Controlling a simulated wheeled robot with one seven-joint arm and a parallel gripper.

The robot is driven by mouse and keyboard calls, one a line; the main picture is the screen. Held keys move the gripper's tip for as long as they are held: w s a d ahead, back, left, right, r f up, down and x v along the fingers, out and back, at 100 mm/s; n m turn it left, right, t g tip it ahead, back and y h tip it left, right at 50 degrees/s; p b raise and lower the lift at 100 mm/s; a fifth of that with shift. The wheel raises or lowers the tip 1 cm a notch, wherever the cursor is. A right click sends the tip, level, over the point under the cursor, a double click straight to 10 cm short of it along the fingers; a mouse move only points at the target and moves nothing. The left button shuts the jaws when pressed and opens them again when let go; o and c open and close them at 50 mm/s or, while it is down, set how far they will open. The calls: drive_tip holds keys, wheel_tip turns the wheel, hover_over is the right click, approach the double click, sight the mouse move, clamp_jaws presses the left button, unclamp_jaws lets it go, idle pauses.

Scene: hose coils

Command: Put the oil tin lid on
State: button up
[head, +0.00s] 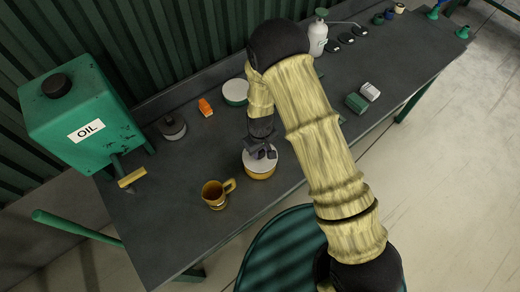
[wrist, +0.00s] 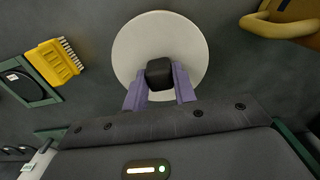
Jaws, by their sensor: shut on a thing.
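A pale round lid (head: 262,163) with a dark knob is at the top of a short yellow tin (head: 260,174) on the bench. The same lid (wrist: 185,38) fills the upper middle of the wrist view. My gripper (head: 262,152) points down at it, and in the wrist view my gripper (wrist: 160,85) has its two fingers closed on the dark knob. The lid looks centred over the yellow tin. I cannot tell whether it rests fully on the rim or is slightly above. The tin is hidden under the lid in the wrist view.
A yellow mug (head: 214,194) stands close by at the left front. A green oil tank (head: 85,115) stands at the left.

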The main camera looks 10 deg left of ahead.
drive_tip(key=shift+f+b, duration=0.65)
drive_tip(key=shift+f, duration=0.3)
drive_tip(key=shift+r, duration=0.1)
drive_tip(key=o, duration=1)
wheel_tip(320, 180, up, 17)
drive_tip(key=b, duration=0.3)
drive_tip(key=shift+r, duration=0.2)
idle(0.6)
